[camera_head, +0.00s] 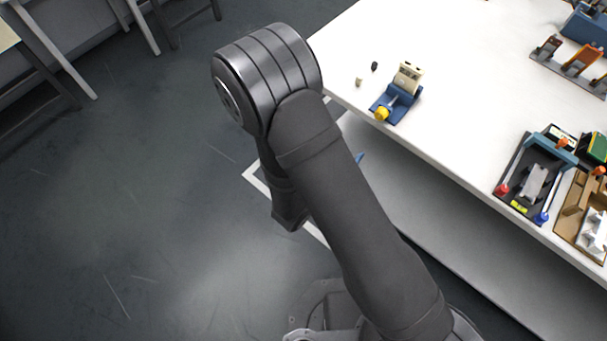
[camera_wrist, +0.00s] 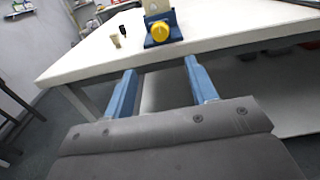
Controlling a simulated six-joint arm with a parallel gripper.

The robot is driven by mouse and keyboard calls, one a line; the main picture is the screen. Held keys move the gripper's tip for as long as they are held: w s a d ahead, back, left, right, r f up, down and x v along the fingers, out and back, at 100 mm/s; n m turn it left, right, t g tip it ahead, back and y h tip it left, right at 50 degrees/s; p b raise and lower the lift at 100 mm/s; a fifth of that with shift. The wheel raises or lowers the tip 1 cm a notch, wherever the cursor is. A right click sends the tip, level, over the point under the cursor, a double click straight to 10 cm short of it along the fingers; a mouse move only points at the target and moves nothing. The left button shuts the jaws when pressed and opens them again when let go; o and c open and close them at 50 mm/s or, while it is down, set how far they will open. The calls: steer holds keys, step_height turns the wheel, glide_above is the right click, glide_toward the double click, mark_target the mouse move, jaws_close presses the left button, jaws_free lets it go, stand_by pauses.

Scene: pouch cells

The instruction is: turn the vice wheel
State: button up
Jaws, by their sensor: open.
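The vice (camera_head: 396,100) is a small blue device near the left front edge of the white table, with a cream block held in it. Its yellow wheel (camera_head: 381,114) faces the table's front edge. In the wrist view the yellow wheel (camera_wrist: 160,31) sits on the blue vice (camera_wrist: 174,33) at the top centre. My gripper (camera_wrist: 158,66) shows two blue fingers spread wide apart with nothing between them. It is short of the table edge, apart from the wheel, which lies beyond the fingertips. In the head view my arm hides most of the gripper.
Fixtures, including a dark tray (camera_head: 520,187), occupy the table's right side. The table's front edge lies between gripper and wheel.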

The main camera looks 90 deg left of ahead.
steer(key=v, duration=0.4)
step_height(320, 180, up, 8)
steer(key=m+g+h, duration=0.7)
steer(key=m+h, duration=1)
steer(key=m, duration=1.2)
glide_above(383, 115)
steer(key=w+a+r+m+g+y, duration=0.3)
steer(key=w+a+r+m+g, duration=0.15)
steer(key=a+r, duration=0.35)
steer(key=s+d+f+n+t+h, duration=0.2)
steer(key=s+d+f+n+t, duration=0.1)
steer(key=s+d+f+n, duration=0.4)
steer(key=s+d+f+n+t+h, duration=0.1)
steer(key=s+d+f+n+t, duration=0.15)
steer(key=s+d+f, duration=0.55)
steer(key=s+d+n+t+y, duration=0.7)
steer(key=s+d+n+y, duration=0.6)
steer(key=n, duration=0.7)
steer(key=shift+d+f+y, duration=0.4)
steer(key=shift+d+f, duration=0.05)
steer(key=shift+d, duration=0.45)
